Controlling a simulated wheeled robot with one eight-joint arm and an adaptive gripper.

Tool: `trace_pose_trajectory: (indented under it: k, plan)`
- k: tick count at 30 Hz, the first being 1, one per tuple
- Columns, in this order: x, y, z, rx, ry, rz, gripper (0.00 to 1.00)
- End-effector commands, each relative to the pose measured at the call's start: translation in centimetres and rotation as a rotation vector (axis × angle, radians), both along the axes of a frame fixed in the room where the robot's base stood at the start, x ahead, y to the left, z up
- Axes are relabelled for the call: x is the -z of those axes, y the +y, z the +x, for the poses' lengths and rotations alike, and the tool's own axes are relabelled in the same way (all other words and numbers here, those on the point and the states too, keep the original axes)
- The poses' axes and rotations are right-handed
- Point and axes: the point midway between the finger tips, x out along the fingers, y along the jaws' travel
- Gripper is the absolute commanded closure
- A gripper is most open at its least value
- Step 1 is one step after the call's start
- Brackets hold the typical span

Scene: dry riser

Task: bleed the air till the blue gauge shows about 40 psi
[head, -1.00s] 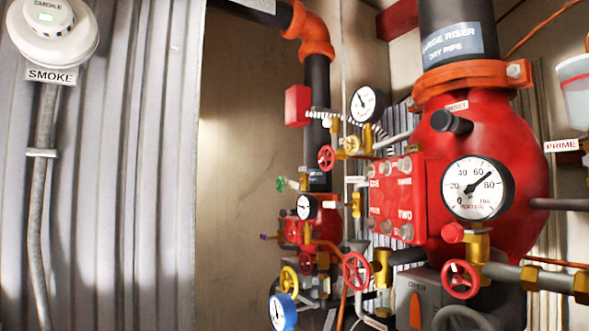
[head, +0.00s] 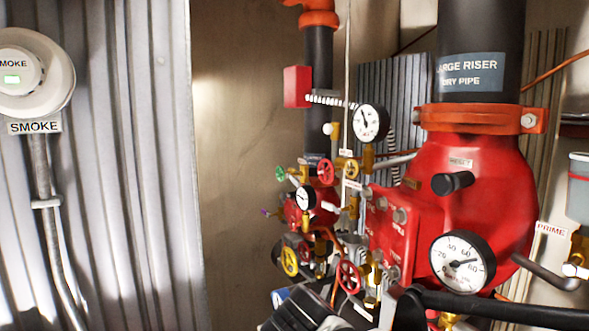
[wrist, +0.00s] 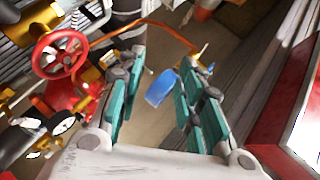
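My gripper (wrist: 161,62) is open, with teal finger pads wide apart and nothing visibly held. A yellow handwheel (head: 289,261) is just above the blue gauge in the head view. Which valve bleeds the air cannot be told.
A red handwheel (wrist: 58,54) is left of my fingers in the wrist view. Dense pipework surrounds another red handwheel (head: 348,276). The big red valve body (head: 480,195) carries a large white gauge (head: 463,262). Bare wall (head: 238,150) lies left of the pipes.

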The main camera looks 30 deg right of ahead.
Motion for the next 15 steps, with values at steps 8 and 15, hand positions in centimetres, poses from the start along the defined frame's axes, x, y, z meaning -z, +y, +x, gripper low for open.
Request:
trace_pose_trajectory:
  k: [8,15]
  plan:
    - [-8.4,-3.3,7.3,-0.007,-0.11,-0.491,0.67]
    - [-15.7,-1.8,12.2,-0.026,-0.234,-0.855,0.67]
